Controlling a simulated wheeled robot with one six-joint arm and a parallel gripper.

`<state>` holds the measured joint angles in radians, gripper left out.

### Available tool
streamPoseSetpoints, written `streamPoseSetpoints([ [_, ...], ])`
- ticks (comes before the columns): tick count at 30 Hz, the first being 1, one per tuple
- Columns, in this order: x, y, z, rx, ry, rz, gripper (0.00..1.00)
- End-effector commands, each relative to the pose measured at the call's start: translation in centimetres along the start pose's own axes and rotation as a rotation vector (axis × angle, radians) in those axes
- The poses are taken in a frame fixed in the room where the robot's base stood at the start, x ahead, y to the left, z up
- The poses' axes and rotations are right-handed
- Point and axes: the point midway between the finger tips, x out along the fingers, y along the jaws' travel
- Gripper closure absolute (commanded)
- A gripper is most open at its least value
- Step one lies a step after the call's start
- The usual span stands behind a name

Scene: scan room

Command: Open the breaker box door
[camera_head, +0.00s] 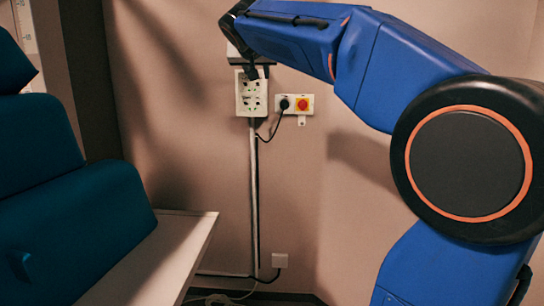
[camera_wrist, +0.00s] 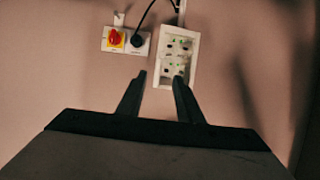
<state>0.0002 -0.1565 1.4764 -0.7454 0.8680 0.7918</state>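A cream wall panel with dark sockets and small green marks (camera_head: 251,104) is mounted on the wall; it also shows in the wrist view (camera_wrist: 178,57). I cannot tell which of these is the breaker box, and no door edge or handle is clear. My gripper (camera_head: 257,73) is at the top of the cream panel. In the wrist view, its two fingers (camera_wrist: 160,78) are apart with nothing between them. The right finger overlaps the panel; contact cannot be told.
A plate with a red knob on yellow and a black plug (camera_head: 295,104) is right of the panel; it also shows in the wrist view (camera_wrist: 126,40). A teal chair (camera_head: 80,200) and pale tabletop (camera_head: 165,250) stand left.

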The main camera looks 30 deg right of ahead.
Motion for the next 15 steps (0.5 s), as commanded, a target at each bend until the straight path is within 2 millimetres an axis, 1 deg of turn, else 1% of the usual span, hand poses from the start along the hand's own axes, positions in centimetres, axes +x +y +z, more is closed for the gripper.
streamPoseSetpoints([
  [1, -0.9, -0.1, 0.0, -0.001, 0.002, -0.003, 0.67],
  [15, -2.5, 1.4, 7.3, -0.074, -0.114, -0.036, 0.67],
])
